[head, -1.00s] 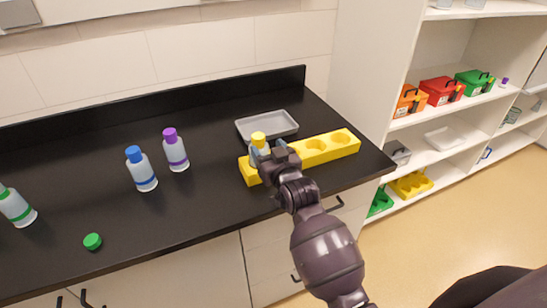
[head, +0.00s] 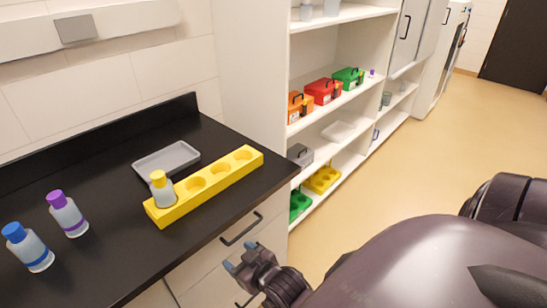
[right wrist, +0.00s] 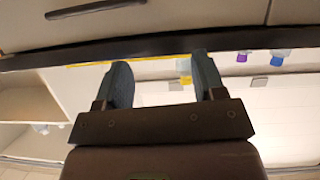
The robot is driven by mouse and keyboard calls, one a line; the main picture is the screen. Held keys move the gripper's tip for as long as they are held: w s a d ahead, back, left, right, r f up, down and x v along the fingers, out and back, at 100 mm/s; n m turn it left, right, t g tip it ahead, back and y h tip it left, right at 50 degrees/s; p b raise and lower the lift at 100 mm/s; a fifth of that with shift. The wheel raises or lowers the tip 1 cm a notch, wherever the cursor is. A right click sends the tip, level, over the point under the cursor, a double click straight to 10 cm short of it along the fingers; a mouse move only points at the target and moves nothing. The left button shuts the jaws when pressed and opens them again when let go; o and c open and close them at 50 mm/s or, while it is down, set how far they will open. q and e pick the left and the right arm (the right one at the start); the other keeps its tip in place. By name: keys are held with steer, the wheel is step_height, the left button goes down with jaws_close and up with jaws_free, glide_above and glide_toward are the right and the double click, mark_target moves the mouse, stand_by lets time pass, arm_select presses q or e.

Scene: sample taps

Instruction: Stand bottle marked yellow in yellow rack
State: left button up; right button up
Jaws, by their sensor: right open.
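The bottle marked yellow (head: 162,189), clear with a yellow cap, stands upright in the left end hole of the yellow rack (head: 213,190) on the black counter. The other holes of that rack are empty. My right gripper (head: 238,262) is open and empty, below the counter edge in front of the drawers, apart from the bottle. The right wrist view shows its two fingers (right wrist: 160,85) spread with nothing between them. My left gripper is not in view.
A bottle with a purple cap (head: 68,214) and one with a blue cap (head: 28,247) stand at the left on the counter. A grey tray (head: 166,160) lies behind the rack. Shelves with coloured boxes (head: 323,91) stand beyond; open floor (head: 430,140) is at the right.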

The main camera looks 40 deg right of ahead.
steer(key=s+d+f+g, duration=0.1)
steer(key=s+f+g, duration=0.1)
steer(key=s+f, duration=0.4)
steer(key=s, duration=0.4)
steer(key=shift+s+d, duration=0.2)
steer(key=shift+d, duration=0.1)
